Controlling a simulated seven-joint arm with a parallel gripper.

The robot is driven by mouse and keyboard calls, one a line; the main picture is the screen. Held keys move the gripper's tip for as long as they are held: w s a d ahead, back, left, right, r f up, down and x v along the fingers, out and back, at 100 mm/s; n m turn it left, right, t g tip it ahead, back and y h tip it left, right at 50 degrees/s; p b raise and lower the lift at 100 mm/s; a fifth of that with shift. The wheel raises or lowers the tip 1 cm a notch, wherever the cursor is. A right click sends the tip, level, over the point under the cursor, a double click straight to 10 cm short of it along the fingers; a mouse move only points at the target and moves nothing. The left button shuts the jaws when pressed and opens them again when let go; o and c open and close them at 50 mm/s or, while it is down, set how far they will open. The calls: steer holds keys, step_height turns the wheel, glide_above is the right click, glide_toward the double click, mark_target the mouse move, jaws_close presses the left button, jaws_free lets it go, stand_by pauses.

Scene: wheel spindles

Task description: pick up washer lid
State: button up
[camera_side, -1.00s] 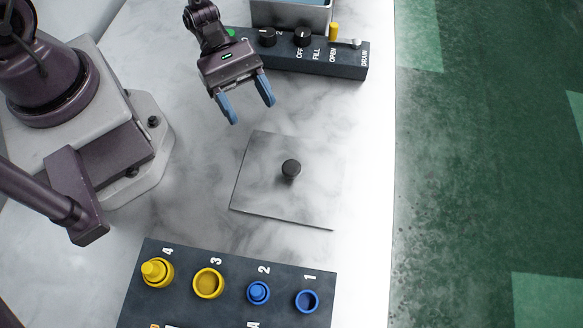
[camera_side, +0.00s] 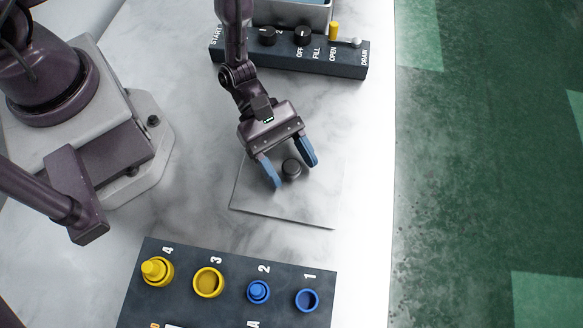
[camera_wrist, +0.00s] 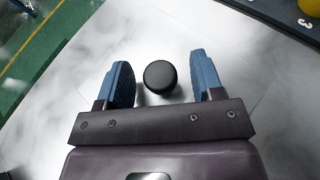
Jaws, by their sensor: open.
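The washer lid (camera_side: 310,205) is a flat, square, marble-patterned plate lying on the table, with a round black knob (camera_side: 291,169) at its middle. My gripper (camera_side: 294,177) is open over the lid, its two blue fingers on either side of the knob. In the wrist view the knob (camera_wrist: 160,77) sits between the open fingers (camera_wrist: 163,78), nearer the left one, with gaps on both sides. Whether the fingertips are down at the knob's height I cannot tell. Part of the lid's far left corner is hidden by my gripper.
A dark panel (camera_side: 222,283) with yellow and blue round holders numbered 1 to 4 lies in front. A dark control box (camera_side: 345,67) with knobs and levers stands at the back, before a grey basin (camera_side: 290,14). The table's right edge is close to the lid.

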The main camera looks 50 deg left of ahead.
steer(key=shift+d+f, duration=0.15)
steer(key=shift+d, duration=0.15)
steer(key=c, duration=1.1)
